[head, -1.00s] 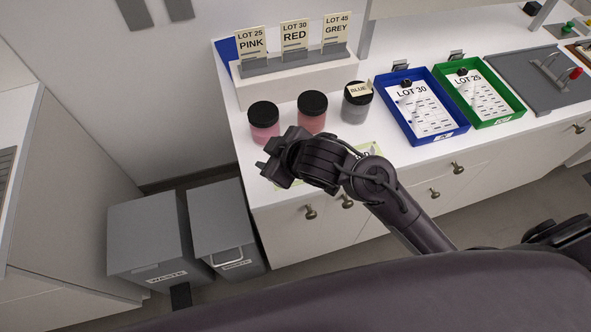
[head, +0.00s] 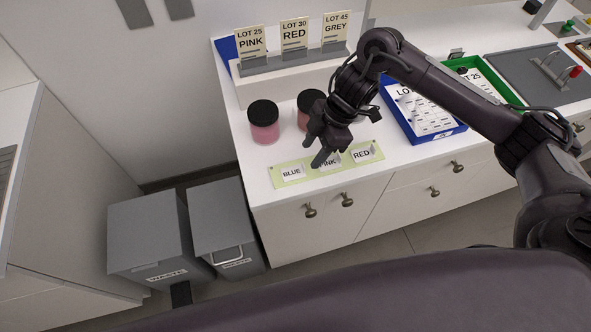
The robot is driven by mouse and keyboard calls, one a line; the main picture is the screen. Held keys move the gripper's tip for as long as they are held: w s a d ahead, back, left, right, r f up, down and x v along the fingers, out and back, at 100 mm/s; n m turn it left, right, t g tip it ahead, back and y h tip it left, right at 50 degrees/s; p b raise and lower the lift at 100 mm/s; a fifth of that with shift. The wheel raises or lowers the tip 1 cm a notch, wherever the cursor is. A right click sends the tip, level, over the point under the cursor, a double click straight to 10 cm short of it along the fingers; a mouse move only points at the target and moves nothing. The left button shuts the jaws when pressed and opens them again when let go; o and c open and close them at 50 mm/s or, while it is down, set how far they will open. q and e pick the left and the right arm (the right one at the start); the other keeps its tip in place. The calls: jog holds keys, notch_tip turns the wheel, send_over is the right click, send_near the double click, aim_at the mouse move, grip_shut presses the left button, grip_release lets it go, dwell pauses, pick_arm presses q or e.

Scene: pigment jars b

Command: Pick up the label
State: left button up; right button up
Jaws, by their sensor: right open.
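A pale green strip (head: 325,168) lies along the counter's front edge with three white labels on it. They are the BLUE label (head: 291,172), the PINK label (head: 330,161) and the RED label (head: 362,154). My right gripper (head: 314,153) is open, pointing down over the strip beside the PINK label and partly covering it. I cannot tell whether it touches. A pink jar (head: 264,126) with a black lid stands behind the strip. A red jar (head: 304,118) is partly hidden by my gripper. The grey jar with a BLUE label on its lid is hidden behind my arm. My left gripper is not in view.
A rack with lot cards (head: 294,58) stands at the back. A blue tray (head: 440,138) and a green tray (head: 515,99) with sheets lie to the right, partly behind my arm. Two grey bins (head: 150,235) stand on the floor at left.

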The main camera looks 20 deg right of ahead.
aim_at(293, 171)
jog(key=p+x, duration=0.1)
jog(key=x, duration=0.3)
jog(key=shift+w+f+p, duration=0.1)
jog(key=shift+f+p, duration=0.2)
jog(key=shift+p, duration=0.1)
jog(key=shift+a+f, duration=0.2)
jog(key=shift+f, duration=0.35)
grip_shut()
